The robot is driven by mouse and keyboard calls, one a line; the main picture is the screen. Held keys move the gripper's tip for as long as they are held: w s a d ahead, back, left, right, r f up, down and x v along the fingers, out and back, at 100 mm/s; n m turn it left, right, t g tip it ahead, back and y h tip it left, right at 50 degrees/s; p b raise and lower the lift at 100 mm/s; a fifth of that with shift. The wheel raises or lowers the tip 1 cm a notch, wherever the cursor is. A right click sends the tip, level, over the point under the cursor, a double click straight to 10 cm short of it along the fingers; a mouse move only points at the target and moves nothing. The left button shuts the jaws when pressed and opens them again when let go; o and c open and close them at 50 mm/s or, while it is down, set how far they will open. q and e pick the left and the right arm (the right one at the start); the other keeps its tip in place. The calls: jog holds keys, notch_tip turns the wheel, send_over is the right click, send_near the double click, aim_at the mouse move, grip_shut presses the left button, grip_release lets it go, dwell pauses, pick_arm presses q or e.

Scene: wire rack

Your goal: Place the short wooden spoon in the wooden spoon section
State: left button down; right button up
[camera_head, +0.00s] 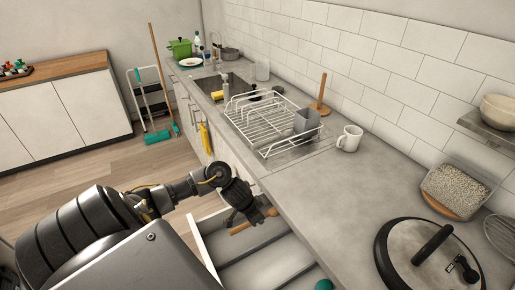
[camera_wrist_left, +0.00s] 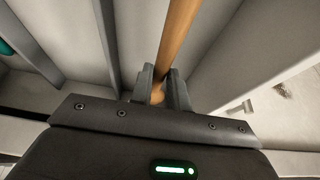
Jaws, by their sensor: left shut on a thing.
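My left gripper (camera_head: 247,212) is over the open drawer (camera_head: 205,245), below the counter's front edge. It is shut on a wooden spoon (camera_head: 239,229), whose brown handle runs out from between the fingers. In the left wrist view the spoon (camera_wrist_left: 177,38) passes between the two dark fingers (camera_wrist_left: 160,90) and points away from the wrist. The drawer has several long light sections parted by dividers (camera_wrist_left: 106,40). The section under the spoon looks empty. I cannot tell how high the spoon is above the drawer floor. My right gripper is not in view.
A teal item (camera_head: 323,285) lies in the drawer's near part. The counter above holds a white dish rack (camera_head: 265,125), a white mug (camera_head: 349,138) and a dark-rimmed lidded pan (camera_head: 425,255). The counter's middle is clear.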

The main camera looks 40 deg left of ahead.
aim_at(258, 228)
pick_arm(q)
jog(key=shift+f+b, duration=0.6)
jog(key=shift+f, duration=1.7)
jog(key=shift+f, duration=0.1)
jog(key=c, duration=1.3)
grip_release()
jog(key=shift+c, duration=0.2)
jog(key=p+v, duration=0.3)
jog(key=v, duration=0.9)
jog(key=shift+p, duration=0.3)
